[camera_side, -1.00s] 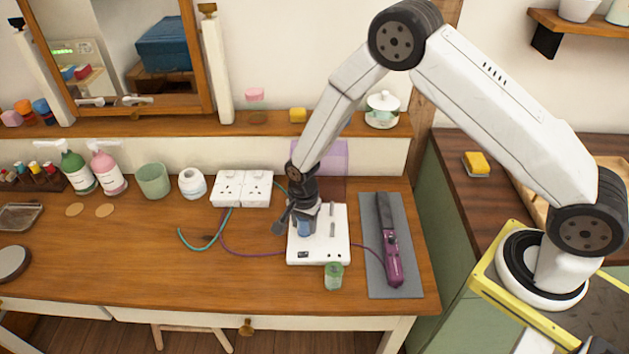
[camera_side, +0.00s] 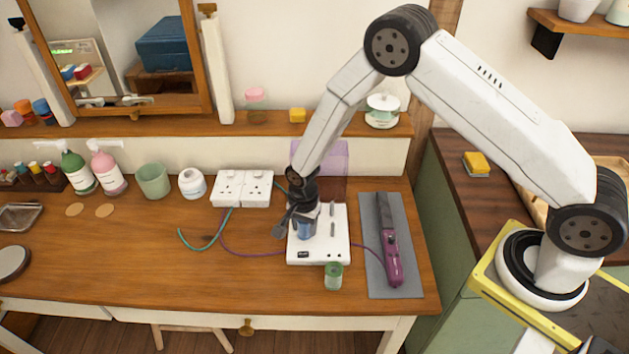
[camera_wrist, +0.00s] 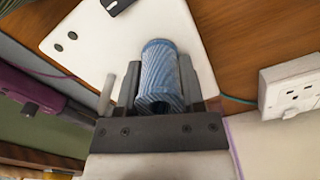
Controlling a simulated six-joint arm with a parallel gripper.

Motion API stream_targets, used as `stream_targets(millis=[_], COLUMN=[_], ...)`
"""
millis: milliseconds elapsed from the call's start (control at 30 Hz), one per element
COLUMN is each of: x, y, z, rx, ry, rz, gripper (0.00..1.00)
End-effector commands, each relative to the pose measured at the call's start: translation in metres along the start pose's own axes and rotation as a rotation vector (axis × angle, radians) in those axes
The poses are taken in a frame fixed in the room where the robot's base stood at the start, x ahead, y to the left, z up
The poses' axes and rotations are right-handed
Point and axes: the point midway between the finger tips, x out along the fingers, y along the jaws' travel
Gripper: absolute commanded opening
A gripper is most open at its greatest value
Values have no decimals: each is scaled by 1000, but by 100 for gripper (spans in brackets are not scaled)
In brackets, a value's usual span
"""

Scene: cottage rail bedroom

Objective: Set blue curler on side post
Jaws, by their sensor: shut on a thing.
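The blue curler (camera_wrist: 160,75) is a ribbed hollow cylinder. In the wrist view it sits between the two fingers of my gripper (camera_wrist: 160,85), which is shut on it. In the side view my gripper (camera_side: 304,222) holds the blue curler (camera_side: 306,231) at the left part of the white heater base (camera_side: 318,252). The curler's lower end is close to the base top; I cannot tell whether a post is inside it. One grey post (camera_wrist: 106,95) shows beside the left finger in the wrist view.
A green curler (camera_side: 333,276) stands at the base's front edge. A purple styling iron (camera_side: 391,255) lies on a grey mat (camera_side: 408,280) to the right. A translucent purple panel (camera_side: 332,160) stands behind the base. White sockets (camera_side: 243,188) with cords are left.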

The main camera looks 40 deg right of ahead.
Motion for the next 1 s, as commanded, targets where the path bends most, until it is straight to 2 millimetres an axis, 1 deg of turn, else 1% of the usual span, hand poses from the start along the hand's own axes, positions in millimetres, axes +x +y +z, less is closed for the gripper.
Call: stream_targets(millis=[33,67,100,133,167,467,667,867,1000], x=[0,0,0,0,0,0,-6,-22,-38], y=[0,0,0,0,0,0,0,-1,-1], z=[0,0,0,0,0,0,0,0,0], rx=[0,0,0,0,0,0,0,0,0], ry=[0,0,0,0,0,0,0,0,0], rz=[0,0,0,0,0,1,1,-2,-2], gripper=[56,66,78,88,91,91,91,91,91])
